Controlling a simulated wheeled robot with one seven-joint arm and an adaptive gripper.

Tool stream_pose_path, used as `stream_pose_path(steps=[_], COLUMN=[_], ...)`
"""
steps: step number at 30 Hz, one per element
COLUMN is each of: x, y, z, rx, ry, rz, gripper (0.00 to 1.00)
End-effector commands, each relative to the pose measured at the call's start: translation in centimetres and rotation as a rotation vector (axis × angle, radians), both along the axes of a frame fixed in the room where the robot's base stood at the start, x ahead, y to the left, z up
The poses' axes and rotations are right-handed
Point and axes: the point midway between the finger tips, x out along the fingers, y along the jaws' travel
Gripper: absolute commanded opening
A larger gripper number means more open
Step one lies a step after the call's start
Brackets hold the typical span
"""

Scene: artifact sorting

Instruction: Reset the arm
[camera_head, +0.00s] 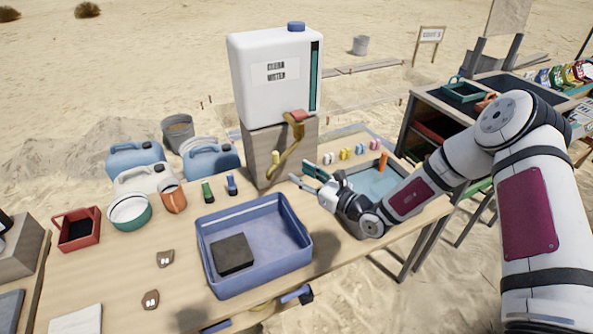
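My arm reaches in from the right edge of the head view, bent at the elbow, over the right part of the wooden table (130,262). My gripper (308,176) points left, above the table just in front of the block under the white water tank (272,85). Its fingers look spread apart, and I see nothing between them. The wrist hides part of a light-blue basin (398,170) set in the table.
A blue tub (282,262) with a dark block (232,254) stands at the front middle. Jugs (213,160), a bowl (130,211) and a red tray (77,229) stand at left. Two small shards (165,258) lie near the front. A second table with trays is at right.

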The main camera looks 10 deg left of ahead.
Motion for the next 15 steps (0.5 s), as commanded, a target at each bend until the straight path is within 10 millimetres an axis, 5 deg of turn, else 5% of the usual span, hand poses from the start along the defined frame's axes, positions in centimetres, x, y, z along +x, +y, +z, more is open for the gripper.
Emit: stream_pose_path(steps=[15], x=[-0.15], y=[0.04], z=[0.50], rx=[-0.007], ry=[-0.012], rz=[0.012], gripper=[0.38])
